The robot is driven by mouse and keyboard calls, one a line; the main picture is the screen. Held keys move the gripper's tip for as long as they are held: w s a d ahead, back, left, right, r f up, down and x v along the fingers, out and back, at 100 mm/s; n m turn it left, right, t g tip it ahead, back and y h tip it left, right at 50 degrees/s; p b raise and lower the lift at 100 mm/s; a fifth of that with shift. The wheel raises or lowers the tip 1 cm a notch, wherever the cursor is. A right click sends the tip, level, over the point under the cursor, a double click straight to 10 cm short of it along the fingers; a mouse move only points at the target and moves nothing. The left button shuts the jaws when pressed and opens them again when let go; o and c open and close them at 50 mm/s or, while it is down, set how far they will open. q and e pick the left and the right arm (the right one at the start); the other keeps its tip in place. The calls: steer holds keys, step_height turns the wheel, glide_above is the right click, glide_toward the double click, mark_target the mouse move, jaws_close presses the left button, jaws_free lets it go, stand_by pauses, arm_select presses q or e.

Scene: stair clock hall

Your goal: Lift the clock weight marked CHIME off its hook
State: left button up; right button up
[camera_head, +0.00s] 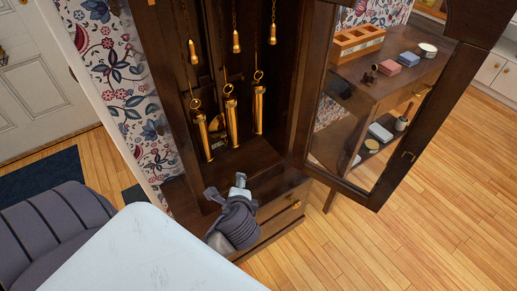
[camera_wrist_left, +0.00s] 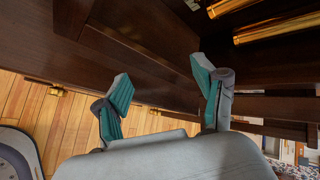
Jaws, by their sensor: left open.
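Three brass cylinder weights hang in the open dark wood clock case: a left weight (camera_head: 202,136), a middle weight (camera_head: 231,119) and a right weight (camera_head: 258,109). Each hangs from a ring-shaped hook on a chain. No marking is readable, so I cannot tell which is CHIME. Two brass cylinders also show at the upper right of the left wrist view, one of them lower (camera_wrist_left: 280,28). My left gripper (camera_head: 227,188) is open and empty, below and in front of the weights; its spread fingers show in the left wrist view (camera_wrist_left: 161,84). My right gripper is not in view.
The glazed clock door (camera_head: 378,195) stands open to the right. Behind its glass, a wooden side table (camera_head: 375,95) holds several small items. A grey armchair (camera_head: 45,235) stands at left. Floor at right is clear.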

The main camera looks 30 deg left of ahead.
arm_select(q)
steer(key=w+a+r+m+t+y, duration=0.25)
steer(key=w+r+m, duration=0.2)
steer(key=m, duration=0.25)
steer(key=m+t, duration=0.4)
steer(key=m, duration=0.5)
glide_toward(259, 118)
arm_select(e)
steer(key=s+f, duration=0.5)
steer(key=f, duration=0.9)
arm_select(q)
steer(key=shift+y, duration=0.35)
steer(key=x, duration=0.3)
steer(key=b+x, duration=0.1)
steer(key=x, duration=0.6)
steer(key=shift+w+f, duration=0.25)
steer(key=shift+w, duration=0.05)
steer(key=shift+x, duration=0.8)
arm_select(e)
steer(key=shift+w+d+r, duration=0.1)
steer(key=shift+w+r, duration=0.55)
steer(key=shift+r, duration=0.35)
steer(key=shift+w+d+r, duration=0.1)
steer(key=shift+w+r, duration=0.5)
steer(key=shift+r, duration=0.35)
arm_select(q)
jaws_close()
